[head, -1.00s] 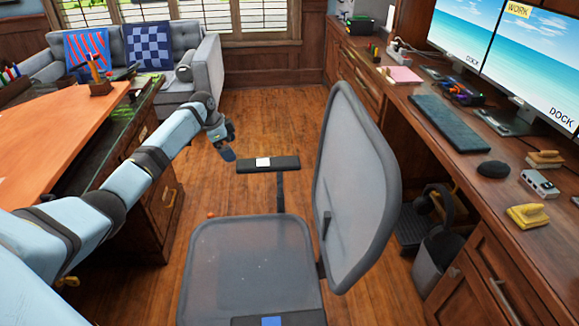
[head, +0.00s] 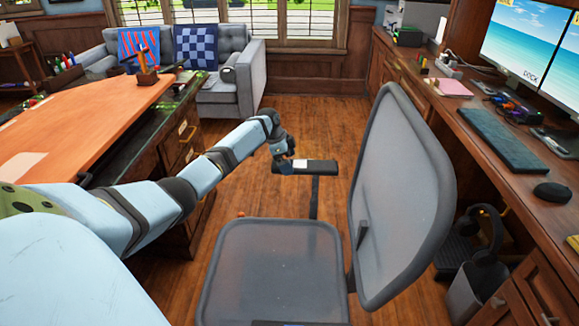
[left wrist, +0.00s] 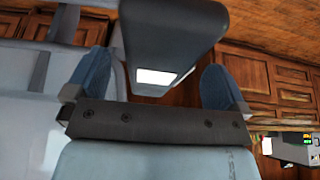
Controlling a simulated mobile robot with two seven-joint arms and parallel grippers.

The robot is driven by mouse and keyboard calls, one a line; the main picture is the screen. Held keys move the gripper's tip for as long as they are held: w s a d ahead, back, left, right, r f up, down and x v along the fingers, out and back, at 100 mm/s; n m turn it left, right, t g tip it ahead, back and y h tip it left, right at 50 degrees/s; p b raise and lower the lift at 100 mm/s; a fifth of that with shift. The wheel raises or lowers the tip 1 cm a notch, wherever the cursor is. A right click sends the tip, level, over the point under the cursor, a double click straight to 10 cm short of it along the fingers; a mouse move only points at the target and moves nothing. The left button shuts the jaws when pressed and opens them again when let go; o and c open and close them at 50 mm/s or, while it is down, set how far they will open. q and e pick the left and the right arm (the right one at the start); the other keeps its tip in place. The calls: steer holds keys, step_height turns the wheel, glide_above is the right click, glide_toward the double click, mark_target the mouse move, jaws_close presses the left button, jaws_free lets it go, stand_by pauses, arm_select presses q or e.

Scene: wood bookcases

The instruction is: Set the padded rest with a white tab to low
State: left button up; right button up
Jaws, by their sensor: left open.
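The grey mesh office chair (head: 272,262) stands with its back (head: 398,180) to the right. Its far padded rest (head: 318,166) is a dark pad on a post, with a white tab (head: 299,163) near its left end. My left gripper (head: 283,160) is at that left end. In the left wrist view, the padded rest (left wrist: 172,28) reaches down between the fingers of my open left gripper (left wrist: 157,82), with the white tab (left wrist: 156,77) between the fingertips. I cannot tell if a finger touches the pad. My right gripper is not in view.
A wooden desk (head: 100,120) stands at the left, under and beside my left arm. A long counter (head: 485,120) with monitors runs along the right. A waste bin (head: 478,290) stands below it. Wood floor (head: 310,120) is open beyond the chair, toward the sofa (head: 238,85).

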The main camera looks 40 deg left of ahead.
arm_select(q)
steer(key=shift+w+d+f, duration=0.15)
steer(key=shift+f, duration=0.4)
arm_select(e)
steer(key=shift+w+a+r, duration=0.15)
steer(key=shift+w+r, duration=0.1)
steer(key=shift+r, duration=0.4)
arm_select(q)
steer(key=c, duration=1.3)
steer(key=shift+f, duration=0.25)
step_height(320, 180, down, 3)
steer(key=shift+d+f+b, duration=0.1)
steer(key=shift+b, duration=0.6)
step_height(320, 180, down, 3)
steer(key=shift+r+b, duration=0.15)
steer(key=shift+b, duration=0.3)
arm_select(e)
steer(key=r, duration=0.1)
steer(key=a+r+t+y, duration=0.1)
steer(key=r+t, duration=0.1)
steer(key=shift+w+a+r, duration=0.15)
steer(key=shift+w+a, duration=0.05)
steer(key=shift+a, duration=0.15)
